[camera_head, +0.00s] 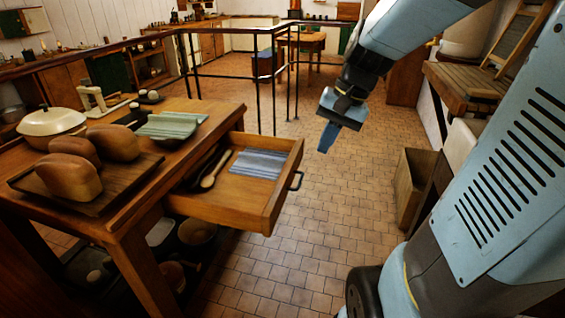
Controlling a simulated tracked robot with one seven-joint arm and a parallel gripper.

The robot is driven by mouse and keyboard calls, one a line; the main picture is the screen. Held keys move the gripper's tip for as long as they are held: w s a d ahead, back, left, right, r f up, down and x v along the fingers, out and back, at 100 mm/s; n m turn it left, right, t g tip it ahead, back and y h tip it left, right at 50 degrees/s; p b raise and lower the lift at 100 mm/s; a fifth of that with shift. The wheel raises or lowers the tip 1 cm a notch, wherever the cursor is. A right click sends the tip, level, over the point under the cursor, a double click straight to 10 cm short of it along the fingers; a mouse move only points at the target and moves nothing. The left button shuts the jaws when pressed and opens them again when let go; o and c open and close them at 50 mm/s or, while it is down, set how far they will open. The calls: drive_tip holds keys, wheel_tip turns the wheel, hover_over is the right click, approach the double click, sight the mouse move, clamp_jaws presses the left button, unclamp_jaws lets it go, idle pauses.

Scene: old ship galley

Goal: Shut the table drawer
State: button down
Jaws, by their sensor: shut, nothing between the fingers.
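The table drawer (268,203) is pulled well out from the right side of the wooden table (122,213). It has a dark handle (296,181) on its front. Inside lie a wooden spoon (214,170) and a folded striped blue-grey cloth (258,163). My gripper (328,138) is shut and empty. It hangs in the air, pointing down, to the right of and above the drawer front in the picture, apart from the handle.
On the table stand a tray (118,193) with loaves, a lidded white pot (50,122) and a folded green cloth (172,125). A metal railing (257,90) runs behind. A wooden bin (412,188) stands at the right. Tiled floor (335,205) lies clear beside the drawer.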

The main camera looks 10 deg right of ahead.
drive_tip(key=w+d+f+m+t+y, duration=0.25)
drive_tip(key=w+d+f+m, duration=0.35)
drive_tip(key=f, duration=0.4)
drive_tip(key=w+d+f+m+t+y, duration=0.2)
drive_tip(key=w+d+f+m+y, duration=0.35)
drive_tip(key=f, duration=0.55)
drive_tip(key=w+d+f+m+t+y, duration=0.2)
drive_tip(key=w+d+f+m, duration=0.55)
drive_tip(key=f, duration=0.25)
drive_tip(key=x, duration=1.4)
drive_tip(key=shift+a+r, duration=0.1)
drive_tip(key=shift+a, duration=0.05)
